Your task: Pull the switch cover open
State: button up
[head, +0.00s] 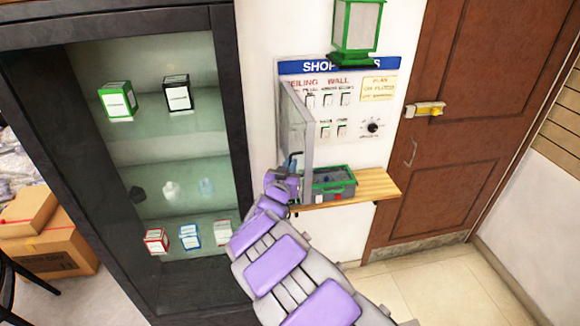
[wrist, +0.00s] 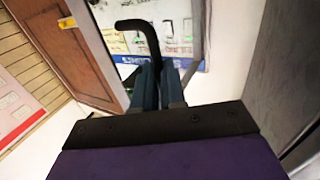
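The switch panel (head: 318,128) is on the white wall under a blue header, with several switches and a dial. Its clear cover (head: 296,130) stands swung out from the panel's left side, so the switches on the right are uncovered. My gripper (head: 289,172) is at the cover's lower outer part. In the wrist view, the black hooked handle (wrist: 148,38) of the cover rises from between the two dark fingers of my gripper (wrist: 158,85), which are closed around its stem. The panel (wrist: 172,30) shows behind, upside down.
A wooden shelf (head: 375,186) below the panel holds a grey and green box (head: 331,183). A glass-fronted cabinet (head: 228,110) stands close on the left. A green lantern (head: 357,28) hangs above. A brown door (head: 470,110) is on the right, with clear floor before it.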

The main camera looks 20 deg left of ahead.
jog(key=shift+o, duration=1.4)
jog(key=shift+w+a+f, duration=0.2)
jog(key=shift+w+f, duration=0.1)
jog(key=shift+f, duration=0.05)
jog(key=shift+o, duration=0.9)
jog(key=shift+a, duration=0.15)
jog(key=shift+s+r, duration=0.1)
jog(key=shift+s, duration=0.05)
jog(key=s, duration=0.5)
jog(key=s+d, duration=0.1)
jog(key=s, duration=0.5)
jog(key=s+d, duration=0.1)
jog(key=s, duration=0.5)
jog(key=shift+d+b, duration=0.2)
jog(key=shift+b, duration=0.1)
